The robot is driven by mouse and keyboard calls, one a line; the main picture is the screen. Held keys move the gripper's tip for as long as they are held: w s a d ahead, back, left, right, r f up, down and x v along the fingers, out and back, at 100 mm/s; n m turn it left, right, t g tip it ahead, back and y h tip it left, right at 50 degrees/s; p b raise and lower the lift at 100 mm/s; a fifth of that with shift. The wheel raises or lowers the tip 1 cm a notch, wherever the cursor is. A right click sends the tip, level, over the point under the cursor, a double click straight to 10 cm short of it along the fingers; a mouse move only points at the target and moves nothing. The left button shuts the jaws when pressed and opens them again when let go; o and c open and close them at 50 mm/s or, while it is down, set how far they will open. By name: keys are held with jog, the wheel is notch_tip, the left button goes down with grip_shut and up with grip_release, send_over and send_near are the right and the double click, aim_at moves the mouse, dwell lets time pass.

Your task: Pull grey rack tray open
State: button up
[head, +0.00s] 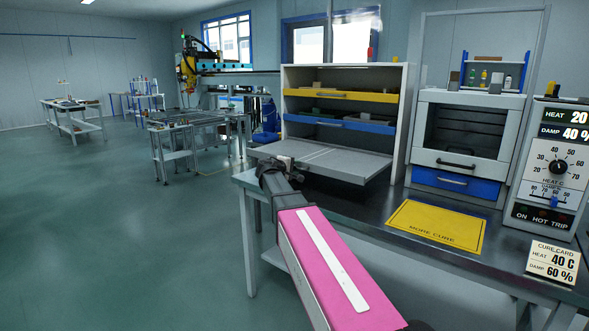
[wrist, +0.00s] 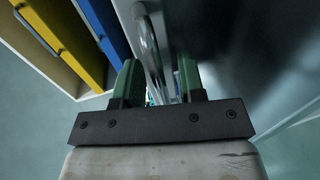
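The grey rack tray (head: 340,163) is the lowest tray of the rack in the head view. It stands out well past the rack's front. Its metal bar handle (wrist: 149,45) shows in the wrist view, running between the two green fingers of my gripper (wrist: 158,82). The fingers are apart, with a gap beside the handle, so my gripper is open around it. I cannot tell whether one finger touches it. In the head view my gripper (head: 284,165) is at the tray's front edge, and my arm hides part of that edge and the handle.
Above the grey tray, the yellow tray (head: 340,96) and blue tray (head: 340,124) sit in the rack (head: 398,130). On the dark bench stand a yellow mat (head: 437,226), an oven (head: 470,135), a control box (head: 550,190) and a card (head: 553,262). The floor at left is clear.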

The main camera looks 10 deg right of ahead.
jog(key=shift+s, duration=0.1)
jog(key=v, duration=1)
jog(key=shift+s+a, duration=0.2)
jog(key=shift+a, duration=0.1)
jog(key=s+d+f+m+g+y, duration=0.1)
jog(key=s+f+g, duration=0.15)
jog(key=f, duration=0.45)
jog(key=s+d+f+m+g+y, duration=0.1)
jog(key=s+d+f+y, duration=0.1)
jog(key=s+f, duration=0.35)
jog(key=s+a+f+m+g+y, duration=0.1)
jog(key=s+f+m+g+y, duration=0.1)
jog(key=s+f, duration=0.7)
jog(key=s+a+f+m+g+y, duration=0.2)
jog(key=s+f+y, duration=0.5)
jog(key=f, duration=0.7)
jog(key=shift+s+f+m+g, duration=0.4)
jog(key=shift+s+m+g, duration=0.4)
jog(key=shift+s+g, duration=0.35)
